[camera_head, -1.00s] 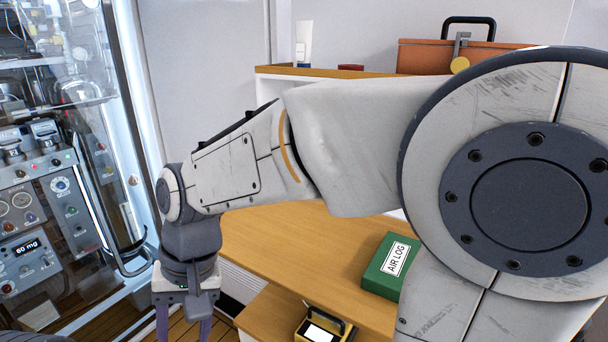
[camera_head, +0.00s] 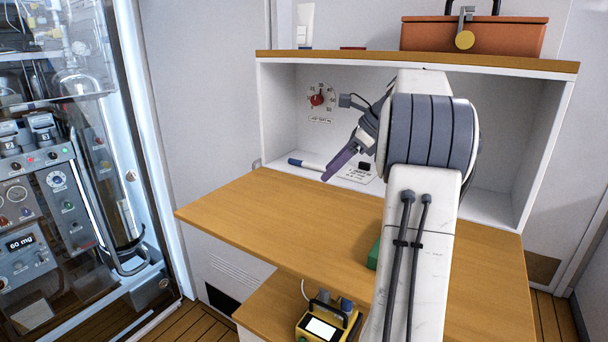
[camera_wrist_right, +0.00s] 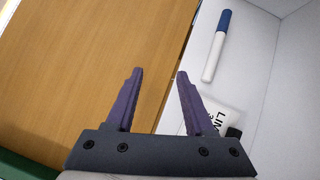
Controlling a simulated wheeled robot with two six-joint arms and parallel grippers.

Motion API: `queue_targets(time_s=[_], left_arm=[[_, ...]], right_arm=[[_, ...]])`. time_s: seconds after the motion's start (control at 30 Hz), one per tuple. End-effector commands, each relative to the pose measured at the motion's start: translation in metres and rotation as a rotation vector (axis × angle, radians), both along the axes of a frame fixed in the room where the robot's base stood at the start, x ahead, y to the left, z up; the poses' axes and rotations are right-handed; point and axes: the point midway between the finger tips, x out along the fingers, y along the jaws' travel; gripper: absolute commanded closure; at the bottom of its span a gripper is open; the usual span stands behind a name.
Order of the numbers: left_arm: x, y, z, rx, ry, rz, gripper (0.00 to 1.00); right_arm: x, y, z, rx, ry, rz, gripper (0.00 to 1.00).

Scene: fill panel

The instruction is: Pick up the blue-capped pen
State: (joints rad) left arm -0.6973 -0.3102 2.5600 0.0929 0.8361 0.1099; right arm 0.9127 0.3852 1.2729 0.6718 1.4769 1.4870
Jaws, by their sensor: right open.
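The pen with a blue cap and white barrel lies in the open white cubby at the back of the wooden desk, and shows in the head view (camera_head: 305,164) and right wrist view (camera_wrist_right: 216,48). In the wrist view its blue cap points up and away. My right gripper (camera_head: 328,178) has purple fingers and hangs near the pen, over the desk's back edge, in the head view. In the wrist view my right gripper (camera_wrist_right: 160,72) is open and empty, with the pen to the right beyond its fingertips. My left gripper is not in view.
A white tube (camera_wrist_right: 213,112) with a black cap lies close to the right finger. The desk top (camera_head: 270,205) is mostly clear. A green box (camera_head: 373,254) is largely hidden behind my arm. An orange case (camera_head: 490,38) stands on the upper shelf (camera_head: 420,62). A yellow device (camera_head: 322,325) sits below.

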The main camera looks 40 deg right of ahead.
Motion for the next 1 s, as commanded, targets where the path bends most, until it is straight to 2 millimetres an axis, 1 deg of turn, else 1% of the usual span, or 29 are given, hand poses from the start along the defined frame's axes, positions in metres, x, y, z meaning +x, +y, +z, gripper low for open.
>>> queue_targets(time_s=[0.03,0.13,0.23,0.33,0.37,0.47,0.7,0.8,0.9,1.0], left_arm=[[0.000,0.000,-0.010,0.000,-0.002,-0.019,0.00],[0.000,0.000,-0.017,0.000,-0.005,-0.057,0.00],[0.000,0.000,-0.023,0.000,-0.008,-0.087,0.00],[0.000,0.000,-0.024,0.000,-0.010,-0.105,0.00],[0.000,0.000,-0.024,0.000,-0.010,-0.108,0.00],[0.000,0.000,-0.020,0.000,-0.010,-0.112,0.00],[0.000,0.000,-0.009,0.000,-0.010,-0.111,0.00],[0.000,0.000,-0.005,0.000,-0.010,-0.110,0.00],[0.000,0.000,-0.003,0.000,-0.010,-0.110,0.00],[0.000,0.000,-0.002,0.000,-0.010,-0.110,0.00]], right_arm=[[-0.006,-0.018,-0.004,0.016,-0.015,-0.057,0.46],[-0.017,-0.045,0.001,0.048,-0.042,-0.151,0.46],[-0.027,-0.066,0.006,0.074,-0.065,-0.221,0.46],[-0.031,-0.076,0.010,0.090,-0.079,-0.261,0.46],[-0.030,-0.077,0.011,0.092,-0.081,-0.267,0.46],[-0.017,-0.072,0.014,0.094,-0.083,-0.270,0.46],[0.031,-0.051,0.015,0.094,-0.082,-0.266,0.46],[0.048,-0.044,0.015,0.094,-0.082,-0.267,0.46],[0.060,-0.040,0.014,0.094,-0.082,-0.268,0.46],[0.065,-0.038,0.013,0.093,-0.083,-0.271,0.46]])
